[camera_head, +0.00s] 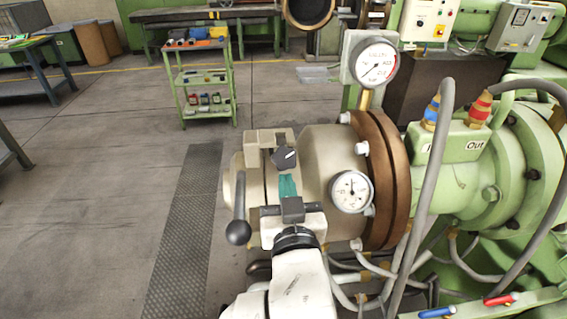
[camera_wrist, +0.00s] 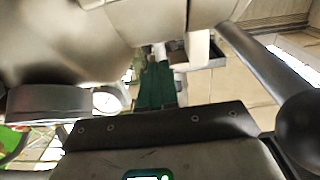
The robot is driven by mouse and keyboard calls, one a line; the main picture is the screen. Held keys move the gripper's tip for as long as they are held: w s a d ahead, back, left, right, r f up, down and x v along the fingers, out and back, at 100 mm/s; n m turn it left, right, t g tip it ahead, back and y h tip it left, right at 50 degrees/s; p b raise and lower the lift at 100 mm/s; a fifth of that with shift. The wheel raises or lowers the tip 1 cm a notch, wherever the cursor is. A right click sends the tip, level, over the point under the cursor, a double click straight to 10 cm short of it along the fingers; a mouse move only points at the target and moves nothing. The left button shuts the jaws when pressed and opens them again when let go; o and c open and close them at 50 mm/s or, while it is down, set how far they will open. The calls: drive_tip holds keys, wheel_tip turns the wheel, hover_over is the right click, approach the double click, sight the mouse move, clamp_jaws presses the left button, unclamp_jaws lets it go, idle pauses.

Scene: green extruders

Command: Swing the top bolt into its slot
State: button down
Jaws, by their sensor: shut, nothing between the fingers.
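The extruder head (camera_head: 318,160) is a beige cylinder joined to a brown flange. On its upper side, a dark knob-like nut (camera_head: 286,158), seemingly the top bolt's end, sits beside a beige slotted block (camera_head: 264,139). I cannot tell whether its shank is in the slot. My gripper (camera_head: 288,182) is just in front of the nut, with its teal fingers shut and empty. In the wrist view the dark green fingers (camera_wrist: 156,80) are together, pointing at beige metal parts. Whether the fingertips touch the bolt is hidden.
A lever with a dark ball end (camera_head: 238,231) stands left of my gripper; its rod also shows in the wrist view (camera_wrist: 258,62). A dial gauge (camera_head: 351,191) is close on the right. Grey hoses (camera_head: 425,200) run farther right. The floor at left is open, with a green trolley (camera_head: 205,80) behind.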

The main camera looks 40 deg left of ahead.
drive_tip(key=shift+w+a+r, duration=0.25)
drive_tip(key=shift+r, duration=0.15)
drive_tip(key=shift+w+a+r+p, duration=0.3)
drive_tip(key=shift+w+a+r, duration=0.05)
drive_tip(key=shift+a+r, duration=0.1)
idle(0.6)
